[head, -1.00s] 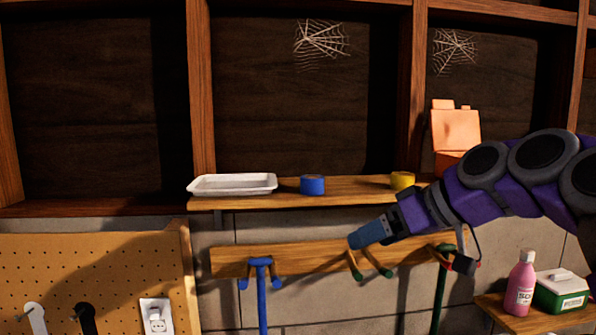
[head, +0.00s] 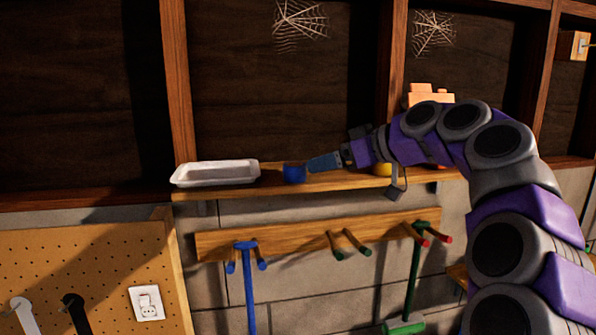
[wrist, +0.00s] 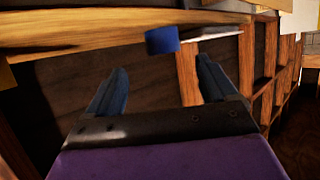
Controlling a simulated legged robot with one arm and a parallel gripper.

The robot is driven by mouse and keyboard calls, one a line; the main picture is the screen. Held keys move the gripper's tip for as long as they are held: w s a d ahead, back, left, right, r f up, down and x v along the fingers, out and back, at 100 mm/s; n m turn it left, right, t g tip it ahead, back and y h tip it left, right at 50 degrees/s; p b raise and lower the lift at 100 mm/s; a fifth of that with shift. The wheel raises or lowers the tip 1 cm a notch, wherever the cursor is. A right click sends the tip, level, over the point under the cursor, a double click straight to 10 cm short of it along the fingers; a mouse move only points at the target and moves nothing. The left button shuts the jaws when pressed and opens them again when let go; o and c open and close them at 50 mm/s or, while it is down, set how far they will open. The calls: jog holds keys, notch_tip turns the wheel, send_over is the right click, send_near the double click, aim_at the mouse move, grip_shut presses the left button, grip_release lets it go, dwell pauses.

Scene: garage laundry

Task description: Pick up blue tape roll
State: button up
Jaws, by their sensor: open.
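The blue tape roll (head: 294,173) sits on the wooden shelf (head: 330,182), just right of the white tray. My gripper (head: 311,165) is at shelf height, immediately right of the roll in the head view, its tips close to it. In the wrist view, my gripper (wrist: 162,75) is open, with two blue fingers spread apart and nothing between them. The roll (wrist: 162,40) shows there beyond the fingertips, roughly midway between them. I cannot tell whether a finger touches the roll.
The white tray (head: 215,173) is left of the roll. A yellow roll (head: 381,169) is partly hidden behind my arm. Below, a peg rail (head: 290,238) holds a blue-handled tool (head: 248,290) and a green one (head: 414,285). A pegboard (head: 90,260) is at lower left.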

aim_at(299, 164)
jog(key=x, duration=0.6)
jog(key=shift+s+a+r+p, duration=0.2)
jog(key=shift+s+a+p, duration=0.1)
jog(key=shift+s, duration=0.05)
jog(key=shift+w+a+f, duration=0.1)
jog(key=shift+w+f, duration=0.05)
jog(key=shift+w, duration=0.15)
jog(key=x, duration=0.1)
jog(key=p+x, duration=0.1)
jog(key=x, duration=0.1)
jog(key=shift+w+d+f, duration=0.1)
jog(key=shift+w+d, duration=0.15)
jog(key=shift+w+a+f, duration=0.1)
jog(key=shift+a, duration=0.8)
jog(key=c, duration=0.3)
jog(key=shift+d, duration=0.5)
jog(key=c, duration=0.5)
jog(key=shift+d, duration=0.1)
jog(key=shift+c, duration=1.2)
